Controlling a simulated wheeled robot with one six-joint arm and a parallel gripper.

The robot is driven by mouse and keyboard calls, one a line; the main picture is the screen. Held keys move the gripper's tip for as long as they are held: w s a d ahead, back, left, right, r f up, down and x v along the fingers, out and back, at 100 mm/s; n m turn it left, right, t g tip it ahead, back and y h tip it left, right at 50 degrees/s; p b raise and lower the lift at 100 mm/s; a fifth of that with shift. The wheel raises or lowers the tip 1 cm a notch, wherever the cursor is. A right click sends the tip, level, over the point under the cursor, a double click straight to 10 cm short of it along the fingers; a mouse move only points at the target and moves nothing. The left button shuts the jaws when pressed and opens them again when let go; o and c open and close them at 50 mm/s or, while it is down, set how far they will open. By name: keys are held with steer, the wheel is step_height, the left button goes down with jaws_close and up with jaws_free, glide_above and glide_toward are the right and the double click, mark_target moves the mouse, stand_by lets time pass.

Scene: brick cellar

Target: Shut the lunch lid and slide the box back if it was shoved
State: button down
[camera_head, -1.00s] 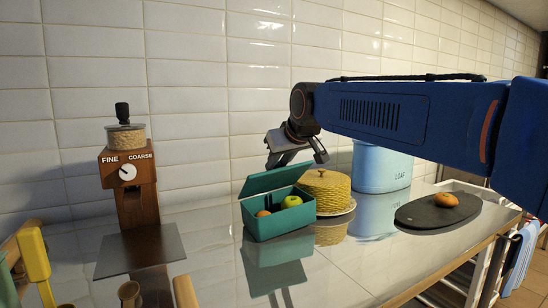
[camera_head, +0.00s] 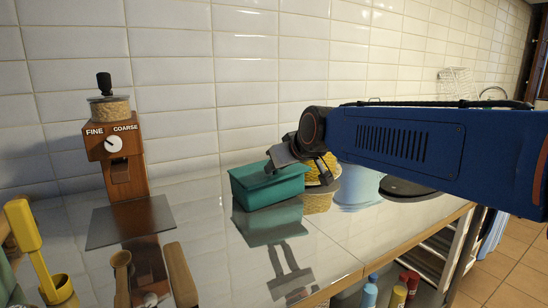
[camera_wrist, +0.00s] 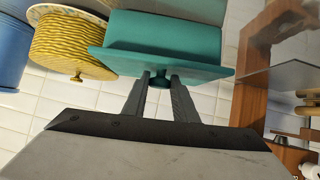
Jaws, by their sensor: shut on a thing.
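The teal lunch box (camera_head: 268,190) stands on the glossy counter in the head view. Its lid (camera_head: 272,172) lies down over the top, at or very near shut, and no fruit shows inside. My gripper (camera_head: 298,166) is at the lid's right side in that view. In the wrist view, my gripper (camera_wrist: 160,79) has its two dark fingers on a small dark green tab at the edge of the teal lid (camera_wrist: 165,57). The fingers are closed on this tab. Whether a thin gap remains under the lid is hard to tell.
A blue canister (camera_head: 358,184) and a dark slate (camera_head: 402,187) are farther right. A grinder (camera_head: 120,160) stands left.

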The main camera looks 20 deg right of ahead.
steer(key=shift+f, duration=0.35)
steer(key=c, duration=1.4)
jaws_free()
steer(key=shift+c, duration=0.2)
steer(key=shift+r, duration=0.1)
steer(key=v, duration=1.7)
steer(key=shift+s, duration=0.3)
steer(key=shift+s+d, duration=0.1)
